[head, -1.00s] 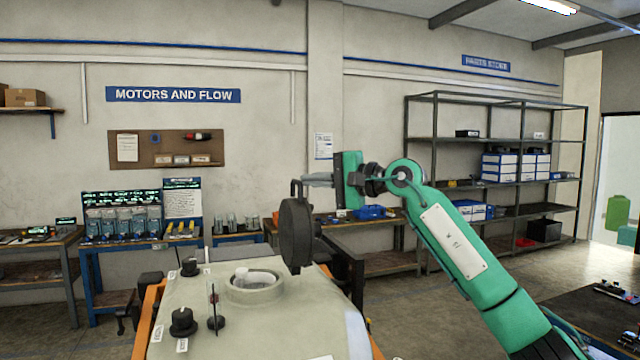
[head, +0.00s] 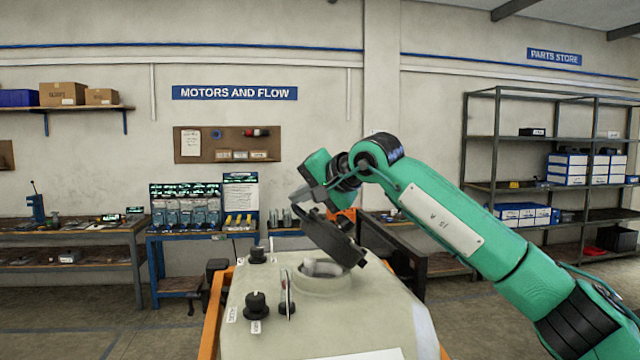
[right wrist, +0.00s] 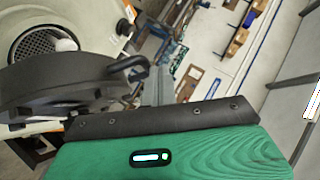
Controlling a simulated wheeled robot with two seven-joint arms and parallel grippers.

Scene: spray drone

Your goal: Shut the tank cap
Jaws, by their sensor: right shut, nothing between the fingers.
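The tank cap (head: 335,238) is a thick black disc, tilted over the round filler neck (head: 322,282) on top of the pale tank (head: 370,318). Its lower side is at the right of the neck and its raised side is at the left, so the mouth stays partly uncovered. My right gripper (head: 306,196) is shut and empty at the raised outer side of the cap; I cannot tell whether it touches. In the right wrist view the cap (right wrist: 55,88) shows with a loop handle (right wrist: 128,66), beside the grey fingers (right wrist: 163,88). My left gripper is not in view.
Black knobs (head: 256,304) and a thin upright lever (head: 287,295) stand on the tank left of the neck. An orange frame (head: 212,318) flanks the tank. Benches (head: 75,238) and a shelf rack (head: 545,180) stand behind. The air above the tank's left side is free.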

